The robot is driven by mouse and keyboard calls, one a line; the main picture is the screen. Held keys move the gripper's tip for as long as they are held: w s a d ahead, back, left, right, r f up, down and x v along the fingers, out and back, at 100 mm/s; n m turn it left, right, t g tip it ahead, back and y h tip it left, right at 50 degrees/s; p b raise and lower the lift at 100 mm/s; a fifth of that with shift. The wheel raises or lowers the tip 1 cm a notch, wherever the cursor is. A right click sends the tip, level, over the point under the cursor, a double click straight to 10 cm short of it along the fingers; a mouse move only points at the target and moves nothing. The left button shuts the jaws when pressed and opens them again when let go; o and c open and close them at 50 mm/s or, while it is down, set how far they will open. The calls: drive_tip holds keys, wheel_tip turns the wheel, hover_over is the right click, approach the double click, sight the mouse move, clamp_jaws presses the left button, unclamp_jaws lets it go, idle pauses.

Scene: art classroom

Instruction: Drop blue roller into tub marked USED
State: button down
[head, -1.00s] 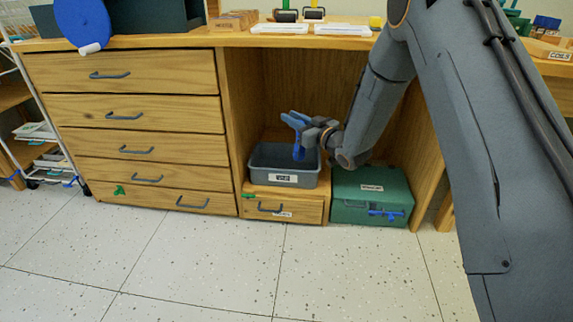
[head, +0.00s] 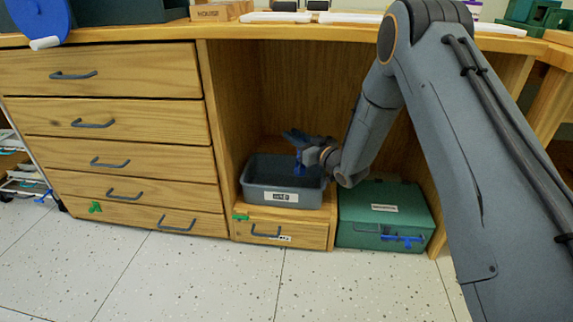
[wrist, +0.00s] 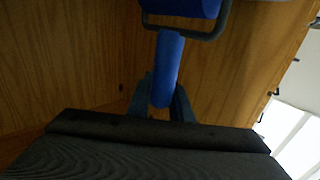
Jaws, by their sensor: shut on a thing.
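The grey tub (head: 258,196) with a white label stands on a low wooden drawer unit in the desk's knee space; the label is too small to read surely. My gripper (head: 300,157) is above the tub, toward its right rear. In the wrist view my gripper (wrist: 163,100) is shut on the blue handle of the blue roller (wrist: 168,62). The roller's dark wire frame and part of its blue head show at the top edge of that view. In the head view the roller looks dark against the shaded wood, and its lower end is near the tub's opening.
A green box (head: 384,226) with a blue latch stands on the floor right of the drawer unit. A stack of wooden drawers (head: 110,128) is at the left. The knee space's back wall is close behind.

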wheel_tip(320, 180, down, 10)
drive_tip(key=b, duration=0.5)
drive_tip(key=shift+w, duration=0.3)
drive_tip(key=shift+f, duration=0.55)
drive_tip(key=c, duration=1.6)
unclamp_jaws()
